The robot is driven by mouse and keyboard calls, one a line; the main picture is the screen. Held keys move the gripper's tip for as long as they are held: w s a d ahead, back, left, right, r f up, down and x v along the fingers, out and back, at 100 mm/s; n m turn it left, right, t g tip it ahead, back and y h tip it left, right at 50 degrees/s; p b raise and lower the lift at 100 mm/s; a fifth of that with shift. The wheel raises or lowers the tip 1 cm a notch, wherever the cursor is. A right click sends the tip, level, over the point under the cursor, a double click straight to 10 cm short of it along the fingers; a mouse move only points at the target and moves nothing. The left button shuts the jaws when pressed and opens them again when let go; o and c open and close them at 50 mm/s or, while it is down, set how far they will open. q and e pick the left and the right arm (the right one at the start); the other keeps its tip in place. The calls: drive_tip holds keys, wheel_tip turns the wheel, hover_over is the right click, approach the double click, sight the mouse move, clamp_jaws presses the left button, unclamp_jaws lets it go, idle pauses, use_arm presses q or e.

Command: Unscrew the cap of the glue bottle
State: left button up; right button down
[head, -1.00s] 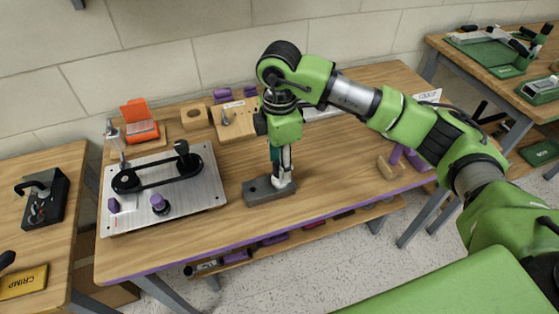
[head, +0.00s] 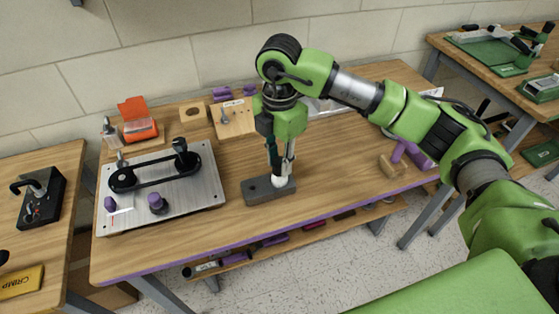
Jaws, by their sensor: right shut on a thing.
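The white glue bottle (head: 283,184) stands upright in a grey block (head: 256,194) near the middle front of the workbench. My right gripper (head: 281,169) points straight down over it, with its fingers at the top of the bottle. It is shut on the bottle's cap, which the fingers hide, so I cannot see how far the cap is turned. My left gripper is not in view.
A metal plate (head: 205,196) with a black belt drive (head: 152,176) lies to the left. An orange bin (head: 136,112) stands behind it. A wooden mallet with a purple handle (head: 391,165) lies to the right. Bare wood separates the block from the mallet.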

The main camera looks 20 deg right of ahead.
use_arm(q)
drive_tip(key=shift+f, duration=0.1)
use_arm(e)
drive_tip(key=n+b, duration=0.1)
drive_tip(key=n, duration=0.1)
drive_tip(key=shift+f+n, duration=0.15)
drive_tip(key=shift+n, duration=0.15)
drive_tip(key=shift+n+b, duration=0.45)
drive_tip(key=shift+n, duration=0.55)
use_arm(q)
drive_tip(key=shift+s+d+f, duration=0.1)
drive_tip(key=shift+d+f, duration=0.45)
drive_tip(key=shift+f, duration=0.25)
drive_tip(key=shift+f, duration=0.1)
